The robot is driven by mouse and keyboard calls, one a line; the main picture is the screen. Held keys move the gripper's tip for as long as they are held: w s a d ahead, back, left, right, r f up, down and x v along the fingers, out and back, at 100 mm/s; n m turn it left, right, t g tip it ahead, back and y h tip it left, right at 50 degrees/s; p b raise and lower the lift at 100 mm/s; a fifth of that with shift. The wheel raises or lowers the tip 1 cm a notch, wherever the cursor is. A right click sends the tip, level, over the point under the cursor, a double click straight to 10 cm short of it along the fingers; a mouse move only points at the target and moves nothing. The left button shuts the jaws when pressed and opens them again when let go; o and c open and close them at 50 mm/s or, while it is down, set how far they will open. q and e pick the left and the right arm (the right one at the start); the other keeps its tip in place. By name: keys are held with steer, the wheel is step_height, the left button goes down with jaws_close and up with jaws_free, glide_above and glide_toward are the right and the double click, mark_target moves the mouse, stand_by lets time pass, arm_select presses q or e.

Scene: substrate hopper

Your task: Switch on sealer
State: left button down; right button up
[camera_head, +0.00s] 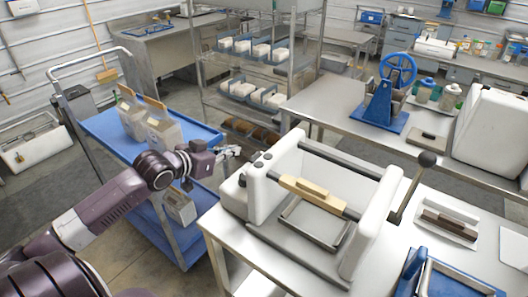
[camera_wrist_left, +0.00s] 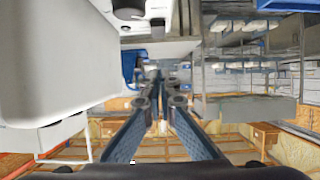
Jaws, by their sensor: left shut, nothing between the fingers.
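The sealer (camera_head: 368,215) is a white machine with two upright side blocks, a dark bar and a wooden grip, standing on a steel table. Small black knobs (camera_head: 262,160) sit on its left side block. My left gripper (camera_head: 238,151) is shut and empty, just left of these knobs, with a small apparent gap. In the left wrist view its two fingers (camera_wrist_left: 156,75) meet at the tips. The sealer's white body (camera_wrist_left: 50,60) fills the left side there, with a dark round knob (camera_wrist_left: 128,12) at the top. My right gripper is out of view.
A wire rack (camera_head: 255,70) and a second steel table (camera_head: 335,100) stand behind.

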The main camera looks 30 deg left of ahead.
arm_select(q)
steer(key=shift+r, duration=0.1)
steer(key=shift+w, duration=0.1)
steer(key=p+x, duration=0.2)
steer(key=x, duration=0.8)
steer(key=shift+w, duration=0.1)
steer(key=f, duration=0.1)
steer(key=f+p, duration=0.1)
steer(key=shift+w+f, duration=0.25)
steer(key=shift+w, duration=0.1)
steer(key=shift+w+d+f, duration=0.1)
steer(key=shift+w+f, duration=0.1)
steer(key=shift+f, duration=0.45)
